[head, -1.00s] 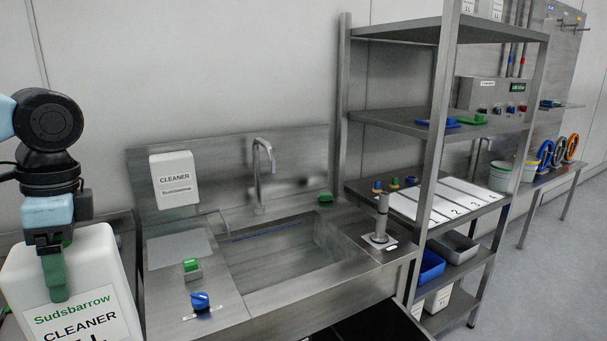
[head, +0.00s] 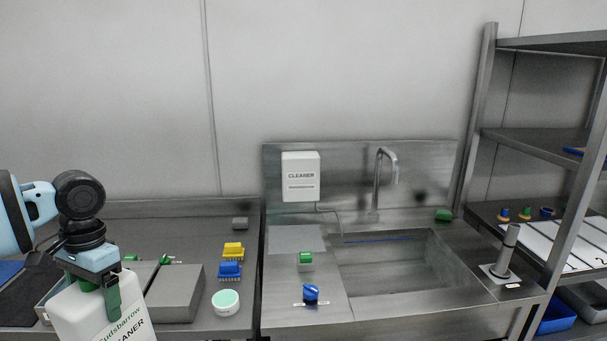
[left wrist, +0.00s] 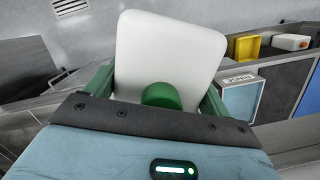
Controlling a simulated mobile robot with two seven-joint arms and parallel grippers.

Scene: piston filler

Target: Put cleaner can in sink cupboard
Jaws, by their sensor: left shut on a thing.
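The cleaner can (head: 88,312) is a white can with a green and black Sudsbarrow CLEANER label, at the lower left of the head view. My left gripper (head: 112,292) is shut on it near its top and holds it, slightly tilted in the picture, in front of the counter. In the left wrist view the can's white body (left wrist: 170,55) and green cap (left wrist: 161,96) sit between the green fingers. The can's lower end is cut off in the head view. The sink (head: 400,270) is right of the can. The sink cupboard's inside is not visible. My right gripper is not in view.
A wall box marked CLEANER (head: 300,176) hangs above the sink by a tap (head: 378,180). Yellow and blue brushes (head: 231,270), a round tub (head: 226,302) and a grey box (head: 175,292) stand on the left counter. A steel shelf rack (head: 478,130) stands at the right.

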